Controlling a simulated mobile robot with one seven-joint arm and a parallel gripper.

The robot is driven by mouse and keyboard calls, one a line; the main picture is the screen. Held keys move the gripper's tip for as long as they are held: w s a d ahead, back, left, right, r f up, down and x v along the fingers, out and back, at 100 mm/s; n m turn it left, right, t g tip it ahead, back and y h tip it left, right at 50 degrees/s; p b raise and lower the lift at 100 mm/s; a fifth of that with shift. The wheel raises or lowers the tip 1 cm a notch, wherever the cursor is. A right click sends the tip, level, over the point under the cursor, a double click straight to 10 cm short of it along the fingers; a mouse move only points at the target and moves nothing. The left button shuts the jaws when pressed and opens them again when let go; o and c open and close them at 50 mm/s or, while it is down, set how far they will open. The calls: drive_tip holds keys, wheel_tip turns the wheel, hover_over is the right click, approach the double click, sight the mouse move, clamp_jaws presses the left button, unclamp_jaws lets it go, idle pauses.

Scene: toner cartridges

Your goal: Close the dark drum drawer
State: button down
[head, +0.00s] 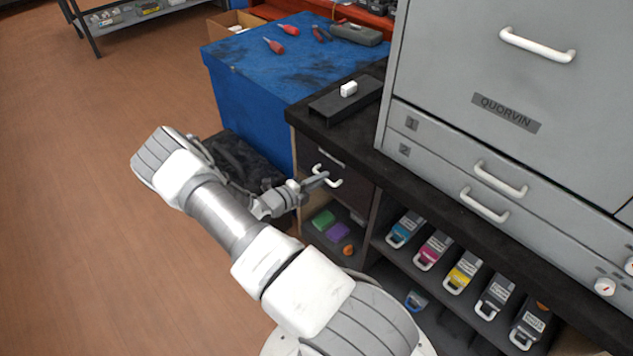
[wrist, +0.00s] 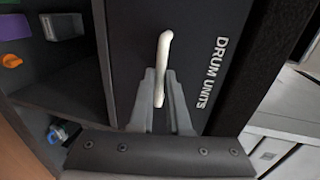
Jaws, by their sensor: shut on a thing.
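The dark drum drawer (head: 354,193) is under the left end of the black counter in the head view. Its dark front (wrist: 122,40) fills the middle of the wrist view and bears the words "DRUM UNITS". A white bar handle (wrist: 164,48) is fixed to that front; it also shows in the head view (head: 334,183). My gripper (head: 319,178) is at the drawer front, its two grey fingers (wrist: 162,78) shut on the handle from either side. The fingers hide part of the handle. I cannot tell exactly how far the drawer stands out.
An open shelf below the drawer (head: 325,241) holds a green, a purple and an orange item. Several toner cartridges (head: 463,272) sit in slots to the right. The grey printer (head: 440,75) stands on the counter (head: 310,118). A blue-topped cabinet (head: 245,65) stands behind. Open floor lies left.

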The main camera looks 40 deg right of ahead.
drive_tip(key=c, duration=0.9)
unclamp_jaws()
drive_tip(key=shift+d, duration=0.25)
drive_tip(key=shift+a, duration=0.1)
drive_tip(key=p+v, duration=0.4)
drive_tip(key=v, duration=1.3)
drive_tip(key=shift+w+a+r, duration=0.15)
drive_tip(key=shift+r, duration=0.05)
